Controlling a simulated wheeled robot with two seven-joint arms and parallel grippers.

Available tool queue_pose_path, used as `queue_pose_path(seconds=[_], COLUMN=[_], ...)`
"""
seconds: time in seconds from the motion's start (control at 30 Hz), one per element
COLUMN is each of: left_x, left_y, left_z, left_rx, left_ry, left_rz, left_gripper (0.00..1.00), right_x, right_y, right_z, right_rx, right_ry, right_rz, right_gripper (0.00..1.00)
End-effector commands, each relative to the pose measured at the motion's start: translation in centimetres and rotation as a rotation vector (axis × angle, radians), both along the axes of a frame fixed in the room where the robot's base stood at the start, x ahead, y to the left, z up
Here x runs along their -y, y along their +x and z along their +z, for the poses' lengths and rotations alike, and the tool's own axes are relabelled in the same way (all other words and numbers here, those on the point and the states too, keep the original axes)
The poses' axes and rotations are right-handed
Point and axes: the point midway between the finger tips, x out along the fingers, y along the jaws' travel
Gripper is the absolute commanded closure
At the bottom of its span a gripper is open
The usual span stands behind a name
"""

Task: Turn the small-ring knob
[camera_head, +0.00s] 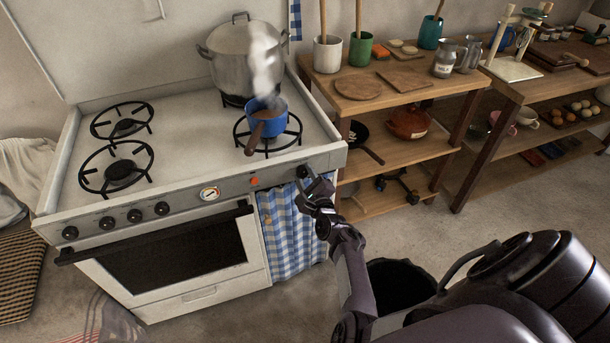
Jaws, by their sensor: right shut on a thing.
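The white stove has a row of dark knobs on its front panel (180,207). The small-ring knob (303,171) is at the right end of the panel, below the front right burner, and is partly covered by my gripper. My right gripper (308,182) is shut on this knob, reaching up from the lower right. The knob's turned angle is too small to read. My left gripper is not in view.
A blue saucepan (266,122) with a brown handle stands on the front right burner, with steam above. A large lidded pot (237,62) is behind it. The left burners are empty. A wooden shelf (408,99) with crocks and boards stands to the right.

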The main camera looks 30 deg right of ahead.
Motion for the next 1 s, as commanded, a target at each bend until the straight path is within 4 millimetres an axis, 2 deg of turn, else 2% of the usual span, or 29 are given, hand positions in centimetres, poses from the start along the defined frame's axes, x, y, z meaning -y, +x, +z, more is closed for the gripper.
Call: queue_pose_path(seconds=[0.57,0.6,0.73,1.0], left_x=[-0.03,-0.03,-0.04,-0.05], left_y=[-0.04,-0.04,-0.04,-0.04], left_z=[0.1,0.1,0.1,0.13], left_rx=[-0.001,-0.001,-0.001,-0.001], left_ry=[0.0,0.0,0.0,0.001], left_rz=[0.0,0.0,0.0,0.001], left_gripper=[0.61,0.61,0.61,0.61], right_x=[0.01,0.0,0.0,0.0], right_y=[-0.1,-0.1,-0.08,-0.03], right_z=[-0.23,-0.23,-0.18,-0.05], right_rx=[0.003,0.003,0.004,0.006], right_ry=[0.033,0.033,0.032,0.03], right_rz=[-0.001,-0.001,-0.001,0.0], right_gripper=[0.88,0.61,0.44,0.43])
